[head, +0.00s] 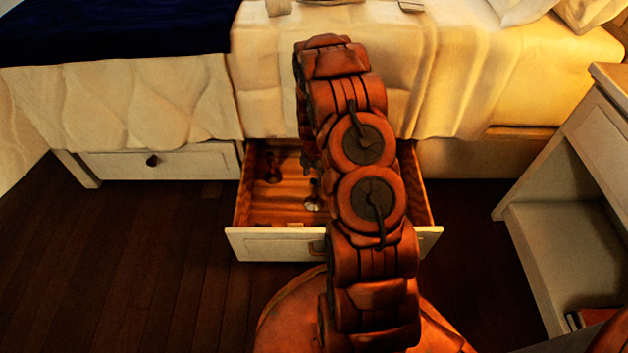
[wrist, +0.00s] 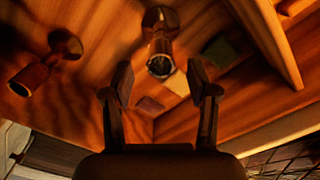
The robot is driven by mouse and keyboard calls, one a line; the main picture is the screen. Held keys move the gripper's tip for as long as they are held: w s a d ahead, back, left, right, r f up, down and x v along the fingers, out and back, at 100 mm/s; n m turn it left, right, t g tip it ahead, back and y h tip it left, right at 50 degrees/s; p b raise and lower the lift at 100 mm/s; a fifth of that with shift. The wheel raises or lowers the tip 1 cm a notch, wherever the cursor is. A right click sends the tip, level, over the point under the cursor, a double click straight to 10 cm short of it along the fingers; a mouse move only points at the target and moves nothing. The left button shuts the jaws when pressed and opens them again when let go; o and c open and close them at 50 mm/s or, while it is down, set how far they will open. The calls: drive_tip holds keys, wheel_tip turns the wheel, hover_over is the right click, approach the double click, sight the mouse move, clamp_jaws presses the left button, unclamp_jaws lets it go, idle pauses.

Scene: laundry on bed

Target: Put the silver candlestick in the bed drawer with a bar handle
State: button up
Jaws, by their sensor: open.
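The open bed drawer (head: 250,243) sticks out below the bed; its handle (head: 318,247) is partly hidden by my arm. A shiny candlestick (head: 312,198), seemingly the silver one, is in the drawer. In the wrist view a candlestick (wrist: 161,50) with a bright rim lies just beyond my gripper (wrist: 160,82), in line with the gap between the fingers. The fingers are open and apart, with nothing held. A second, darker candlestick-like piece (head: 272,168) is farther left in the drawer and also shows in the wrist view (wrist: 40,72).
A closed drawer (head: 200,163) with a round knob is at the left under the bed. A white nightstand (head: 560,195) stands at the right. Small flat items (wrist: 150,104) lie in the open drawer. Dark wooden floor is clear at the left.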

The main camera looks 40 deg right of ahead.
drive_tip(key=s+a+r+m+g+p, duration=0.1)
drive_tip(key=s+a+r+m, duration=0.3)
drive_tip(key=r, duration=0.5)
drive_tip(key=s+a+r+m, duration=0.2)
drive_tip(key=s+a+r, duration=0.2)
drive_tip(key=a+r, duration=0.4)
drive_tip(key=s+a+r+m+g+p, duration=0.1)
drive_tip(key=s+a+r+m, duration=0.25)
drive_tip(key=r, duration=0.65)
drive_tip(key=s+a+r+m, duration=0.3)
drive_tip(key=s, duration=0.4)
drive_tip(key=s+a+r+m+g, duration=0.1)
drive_tip(key=s+a+r+m, duration=0.2)
drive_tip(key=s, duration=0.5)
drive_tip(key=s+a+r+m, duration=0.3)
drive_tip(key=s+m, duration=0.1)
drive_tip(key=s, duration=0.3)
drive_tip(key=shift+s+a+r+g, duration=0.15)
drive_tip(key=shift+s+a+g, duration=0.15)
drive_tip(key=shift+a+g, duration=0.1)
wheel_tip(320, 180, up, 38)
drive_tip(key=w+t+p, duration=0.1)
drive_tip(key=t+p, duration=0.1)
drive_tip(key=p, duration=3.3)
drive_tip(key=shift+w+d+p, duration=0.2)
drive_tip(key=shift+w+p, duration=0.1)
drive_tip(key=shift+p, duration=0.1)
